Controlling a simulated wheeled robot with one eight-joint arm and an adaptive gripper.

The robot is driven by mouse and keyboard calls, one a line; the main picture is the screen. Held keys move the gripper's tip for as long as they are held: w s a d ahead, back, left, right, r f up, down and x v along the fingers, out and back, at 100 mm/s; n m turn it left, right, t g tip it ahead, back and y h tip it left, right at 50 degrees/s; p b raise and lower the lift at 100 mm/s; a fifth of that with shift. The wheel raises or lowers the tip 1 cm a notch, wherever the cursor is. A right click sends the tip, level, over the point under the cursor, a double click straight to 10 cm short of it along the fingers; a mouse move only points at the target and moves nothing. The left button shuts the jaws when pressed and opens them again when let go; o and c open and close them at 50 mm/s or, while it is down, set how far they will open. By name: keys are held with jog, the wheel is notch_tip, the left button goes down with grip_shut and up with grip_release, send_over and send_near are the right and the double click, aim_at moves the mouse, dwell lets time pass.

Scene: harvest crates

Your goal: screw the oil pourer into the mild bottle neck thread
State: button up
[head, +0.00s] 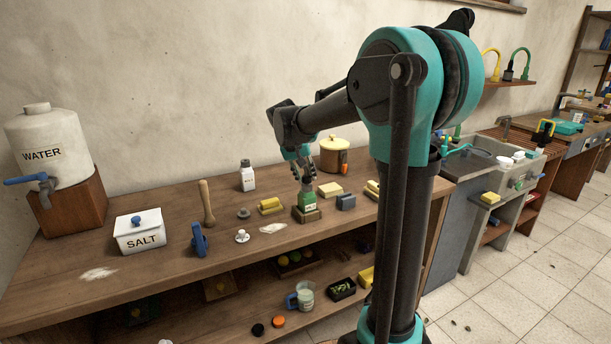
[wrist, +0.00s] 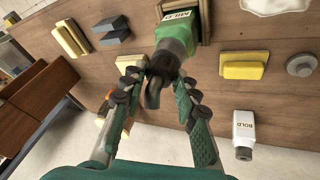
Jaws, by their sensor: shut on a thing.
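The mild bottle (head: 308,201) is green with a pale label and stands in a wooden holder (head: 306,216) on the bench. In the wrist view the mild bottle (wrist: 177,38) reads MILD on its label. My gripper (head: 305,177) is above the bottle, pointing down. In the wrist view my gripper (wrist: 165,84) is shut on the oil pourer (wrist: 153,96), a dark piece with a curved spout. The pourer is at the bottle's neck end, in line with it as far as I can see. The fingers and pourer hide the neck thread, so I cannot tell how deep the pourer sits.
A white BOLD bottle (head: 247,177) stands back left of the holder. Yellow blocks (head: 270,206), a grey-blue block (head: 346,202) and a lidded pot (head: 335,155) are near. A salt box (head: 139,232) and water jug (head: 45,150) stand further left. Bare bench lies in front.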

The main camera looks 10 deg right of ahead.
jog(key=shift+c, duration=0.9)
jog(key=shift+m+h, duration=0.3)
jog(key=shift+m, duration=0.6)
jog(key=shift+m+g+h, duration=0.3)
jog(key=shift+m+g, duration=0.2)
jog(key=shift+m, duration=0.3)
jog(key=shift+w+m+g, duration=0.1)
jog(key=shift+m+g, duration=0.2)
jog(key=shift+m, duration=0.5)
jog(key=shift+m+g+h, duration=0.3)
jog(key=shift+m+g, duration=0.1)
jog(key=shift+m, duration=0.5)
